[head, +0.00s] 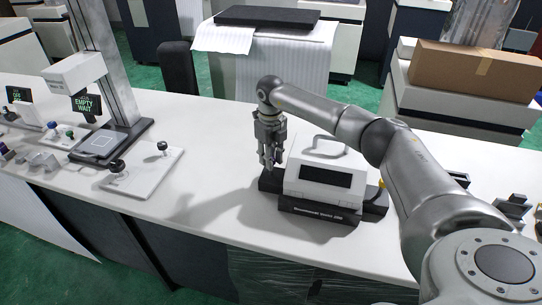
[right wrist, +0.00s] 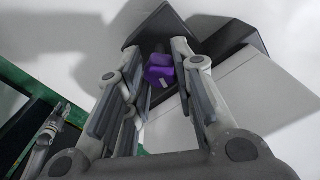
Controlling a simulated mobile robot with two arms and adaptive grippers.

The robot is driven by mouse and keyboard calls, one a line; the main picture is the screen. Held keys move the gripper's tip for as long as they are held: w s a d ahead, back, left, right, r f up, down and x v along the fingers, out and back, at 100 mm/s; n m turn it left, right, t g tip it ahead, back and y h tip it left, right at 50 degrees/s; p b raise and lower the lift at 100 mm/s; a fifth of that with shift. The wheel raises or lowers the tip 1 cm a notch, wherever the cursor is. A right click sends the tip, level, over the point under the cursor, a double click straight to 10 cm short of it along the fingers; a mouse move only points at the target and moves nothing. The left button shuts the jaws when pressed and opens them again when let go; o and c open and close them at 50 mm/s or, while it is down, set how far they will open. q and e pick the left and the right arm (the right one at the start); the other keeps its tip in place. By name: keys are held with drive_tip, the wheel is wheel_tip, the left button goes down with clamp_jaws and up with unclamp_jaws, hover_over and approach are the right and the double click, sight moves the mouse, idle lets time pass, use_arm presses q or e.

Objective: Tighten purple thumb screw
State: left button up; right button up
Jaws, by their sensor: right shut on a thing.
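The purple thumb screw (right wrist: 163,74) shows in the right wrist view, between the fingers of my right gripper (right wrist: 161,60). It stands by a dark base block, and a white mark shows on its purple head. In the head view my right gripper (head: 269,160) points down at the left side of a white device (head: 318,180) with a dark front window, on a dark base. The gripper is shut on the screw. The screw itself is hidden behind the fingers in the head view. My left gripper is not seen in the head view.
A yellow knob (head: 381,184) stands at the device's right side, close to my right arm. A display stand reading "EMPTY WAIT" (head: 87,104) and a white plate with black knobs (head: 145,172) are on the left. The white table (head: 205,190) between is clear.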

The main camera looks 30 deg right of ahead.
drive_tip(key=m, duration=0.4)
drive_tip(key=shift+w+r+m+p, duration=0.1)
drive_tip(key=shift+r+m+p, duration=0.05)
drive_tip(key=shift+m+p, duration=0.2)
drive_tip(key=m+p, duration=0.1)
drive_tip(key=m, duration=0.3)
drive_tip(key=shift+m, duration=0.25)
drive_tip(key=m+p, duration=0.1)
drive_tip(key=m, duration=0.3)
drive_tip(key=shift+d+r+m+p, duration=0.1)
drive_tip(key=shift+m+p, duration=0.2)
drive_tip(key=shift+p, duration=0.1)
drive_tip(key=m+p, duration=0.2)
drive_tip(key=m, duration=0.2)
drive_tip(key=m+p, duration=0.2)
drive_tip(key=m, duration=0.3)
drive_tip(key=m+p, duration=0.2)
drive_tip(key=m, duration=0.1)
drive_tip(key=shift+r+m+p, duration=0.1)
drive_tip(key=shift+m+p, duration=0.2)
drive_tip(key=m+p, duration=0.3)
drive_tip(key=m, duration=0.1)
drive_tip(key=shift+f+m+p, duration=0.2)
drive_tip(key=shift+m+p, duration=1.05)
drive_tip(key=shift+m, duration=0.65)
